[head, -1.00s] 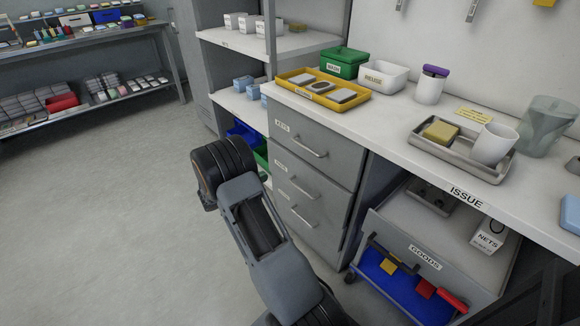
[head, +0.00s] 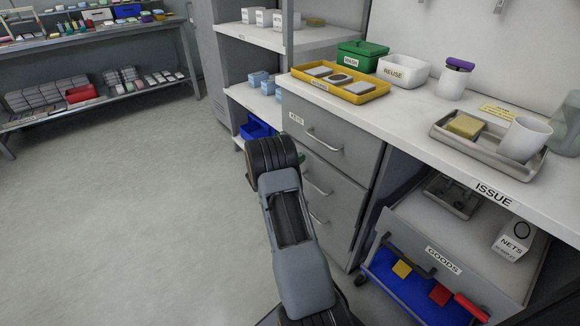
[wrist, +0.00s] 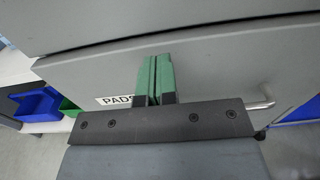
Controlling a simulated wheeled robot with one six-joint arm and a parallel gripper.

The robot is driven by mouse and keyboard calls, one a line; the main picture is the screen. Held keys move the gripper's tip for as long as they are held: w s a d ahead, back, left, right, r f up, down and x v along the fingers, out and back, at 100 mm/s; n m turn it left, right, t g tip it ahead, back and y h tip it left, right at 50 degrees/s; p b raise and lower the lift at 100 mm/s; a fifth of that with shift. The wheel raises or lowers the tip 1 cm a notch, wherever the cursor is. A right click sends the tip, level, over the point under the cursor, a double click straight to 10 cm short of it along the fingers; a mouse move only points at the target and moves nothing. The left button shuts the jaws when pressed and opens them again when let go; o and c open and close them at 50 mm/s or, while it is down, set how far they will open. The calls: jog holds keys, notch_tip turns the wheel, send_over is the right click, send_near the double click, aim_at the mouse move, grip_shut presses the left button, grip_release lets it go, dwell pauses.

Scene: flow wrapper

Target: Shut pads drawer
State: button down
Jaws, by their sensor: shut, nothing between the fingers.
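The pads drawer (wrist: 210,80) shows in the wrist view as a grey front with a white PADS label (wrist: 115,101) and a metal bar handle (wrist: 262,104) at the right. My gripper (wrist: 158,62) is shut and empty, its two green fingers together in front of that drawer face, right of the label. I cannot tell whether the fingertips touch it. In the head view, the grey drawer unit (head: 345,182) stands behind my arm, which hides the lower labels and part of the fronts. My fingers are hidden there. How far the pads drawer stands out is unclear.
The counter (head: 415,115) above holds a yellow tray (head: 371,97), a green box (head: 362,59), a white bin (head: 404,73) and a grey tray (head: 447,138). A GOODS drawer (head: 420,246) stands open at the right. The floor (head: 150,200) at left is clear.

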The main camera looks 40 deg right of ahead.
aim_at(308, 153)
jog(key=shift+d, duration=0.9)
jog(key=shift+s+d, duration=0.15)
jog(key=shift+d, duration=0.7)
jog(key=shift+d+r, duration=0.15)
